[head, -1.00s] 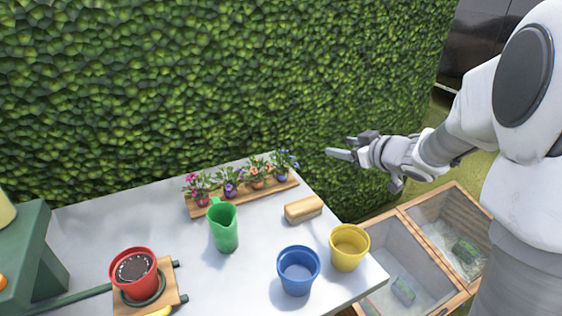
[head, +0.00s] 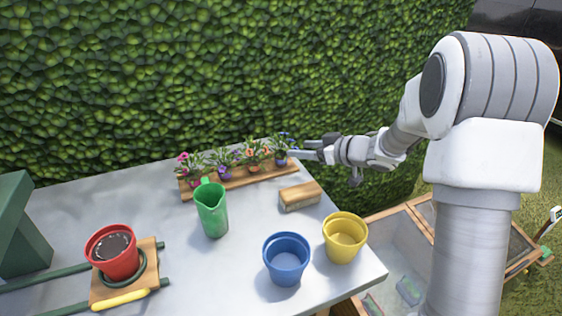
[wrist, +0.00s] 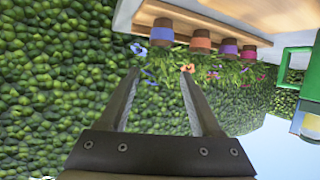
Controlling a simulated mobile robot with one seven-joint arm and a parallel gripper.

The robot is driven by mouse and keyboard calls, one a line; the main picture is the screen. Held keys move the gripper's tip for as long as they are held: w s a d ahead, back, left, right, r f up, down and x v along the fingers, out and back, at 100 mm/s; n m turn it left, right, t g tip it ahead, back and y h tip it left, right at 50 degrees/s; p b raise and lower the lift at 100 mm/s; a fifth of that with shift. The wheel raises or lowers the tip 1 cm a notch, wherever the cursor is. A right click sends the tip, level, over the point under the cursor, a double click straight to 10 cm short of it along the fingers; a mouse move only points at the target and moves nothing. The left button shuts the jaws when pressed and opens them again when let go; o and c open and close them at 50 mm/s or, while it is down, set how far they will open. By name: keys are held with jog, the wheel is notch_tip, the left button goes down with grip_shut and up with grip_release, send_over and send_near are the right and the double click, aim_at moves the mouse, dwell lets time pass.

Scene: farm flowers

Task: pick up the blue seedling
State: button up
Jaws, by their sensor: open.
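The blue seedling (head: 282,156) stands at the right end of a row of potted seedlings on a wooden tray (head: 238,183). In the wrist view, where the scene appears upside down, its blue-banded pot (wrist: 162,32) is at the top, left of the other pots. My gripper (head: 298,149) is open and just right of the blue seedling in the head view. In the wrist view the open fingers (wrist: 160,73) point towards its leaves and blue flowers, with nothing clearly held. Whether a finger touches the leaves, I cannot tell.
An orange seedling (head: 255,154) stands close beside the blue one. A wooden block (head: 300,195), green jug (head: 211,210), blue pot (head: 286,260) and yellow pot (head: 344,238) stand nearer. A red pot (head: 112,252) is at left. A hedge (head: 200,70) rises behind the table.

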aim_at(284, 147)
jog(key=b+x, duration=0.3)
jog(key=x, duration=0.6)
jog(key=shift+a+r, duration=0.1)
jog(key=shift+r, duration=0.05)
jog(key=shift+c, duration=0.2)
grip_shut()
